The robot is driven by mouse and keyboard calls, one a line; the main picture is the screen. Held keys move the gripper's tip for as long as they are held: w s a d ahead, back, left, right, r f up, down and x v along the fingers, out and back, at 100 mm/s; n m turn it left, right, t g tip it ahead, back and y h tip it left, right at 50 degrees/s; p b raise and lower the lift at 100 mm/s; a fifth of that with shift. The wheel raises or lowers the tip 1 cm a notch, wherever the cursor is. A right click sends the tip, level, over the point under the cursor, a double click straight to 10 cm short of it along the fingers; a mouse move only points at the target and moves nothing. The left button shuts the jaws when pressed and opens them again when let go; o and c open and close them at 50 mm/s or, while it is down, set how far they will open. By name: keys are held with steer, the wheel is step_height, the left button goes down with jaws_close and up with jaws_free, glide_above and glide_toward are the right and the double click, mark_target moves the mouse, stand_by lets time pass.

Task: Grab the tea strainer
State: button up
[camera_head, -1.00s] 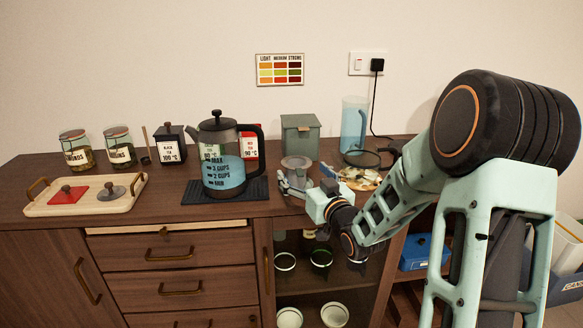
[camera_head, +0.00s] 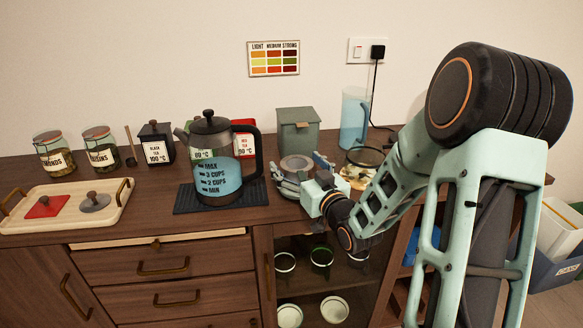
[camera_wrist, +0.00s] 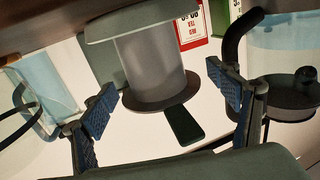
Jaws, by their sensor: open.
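The tea strainer appears to be the grey, see-through cylinder with a wide rim and a dark tab, standing on the cabinet top right of the kettle (camera_head: 297,163). In the wrist view the strainer (camera_wrist: 150,65) is upside down in the picture, with its tab pointing toward my gripper. My gripper (camera_head: 303,172) is open and empty at the strainer's front right. In the wrist view its two blue-padded fingers (camera_wrist: 162,100) are apart, one to each side of the strainer's rim and tab. I see no contact.
A glass kettle (camera_head: 217,176) stands close on the left. A green-grey canister (camera_head: 298,131) is behind. A blue jug (camera_head: 354,118) and a dark-rimmed round thing (camera_head: 366,156) over a plate are to the right. A tray (camera_head: 62,214) lies far left.

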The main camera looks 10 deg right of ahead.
steer(key=c, duration=1.3)
steer(key=shift+r, duration=0.25)
